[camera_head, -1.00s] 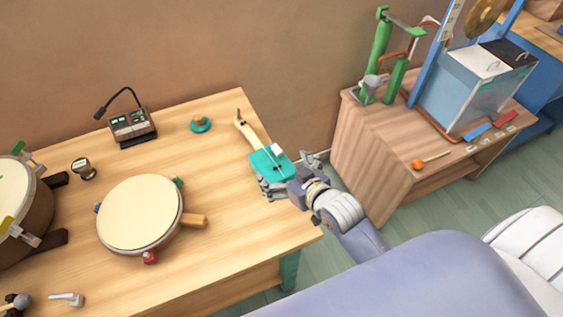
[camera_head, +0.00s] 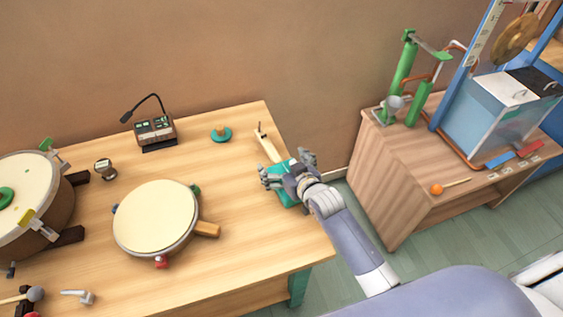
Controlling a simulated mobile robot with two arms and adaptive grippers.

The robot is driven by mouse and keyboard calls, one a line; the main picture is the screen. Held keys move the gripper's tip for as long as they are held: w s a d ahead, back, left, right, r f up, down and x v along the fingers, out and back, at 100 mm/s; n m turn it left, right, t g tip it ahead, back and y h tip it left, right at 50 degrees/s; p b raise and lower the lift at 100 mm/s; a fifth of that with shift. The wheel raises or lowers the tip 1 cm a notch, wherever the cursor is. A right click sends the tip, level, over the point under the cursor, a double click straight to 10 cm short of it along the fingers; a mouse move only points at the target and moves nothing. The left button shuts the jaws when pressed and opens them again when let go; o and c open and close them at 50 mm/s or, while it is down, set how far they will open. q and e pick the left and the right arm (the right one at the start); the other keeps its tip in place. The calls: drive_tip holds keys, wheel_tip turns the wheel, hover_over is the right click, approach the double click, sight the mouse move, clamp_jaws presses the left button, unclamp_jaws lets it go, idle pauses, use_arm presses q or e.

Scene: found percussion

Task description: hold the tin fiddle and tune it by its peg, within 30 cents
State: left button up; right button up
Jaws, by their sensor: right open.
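The tin fiddle lies near the right edge of the wooden table, with a teal body (camera_head: 288,199) and a pale wooden neck (camera_head: 268,148) pointing away toward the wall. A small peg (camera_head: 260,127) stands up at the far end of the neck. My right gripper (camera_head: 288,168) is open over the upper part of the teal body, fingers spread to either side. It hides much of the body, and I cannot tell whether it touches. My left gripper is not in view.
A tuner-like box with a gooseneck microphone (camera_head: 156,131) and a teal round piece (camera_head: 221,135) stand at the back. A flat drum (camera_head: 155,217) lies left of the fiddle. A cabinet (camera_head: 400,165) stands right, across a gap.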

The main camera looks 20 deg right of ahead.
drive_tip(key=shift+w+f, duration=0.15)
drive_tip(key=shift+w, duration=0.1)
drive_tip(key=shift+c, duration=0.6)
drive_tip(key=c, duration=1.2)
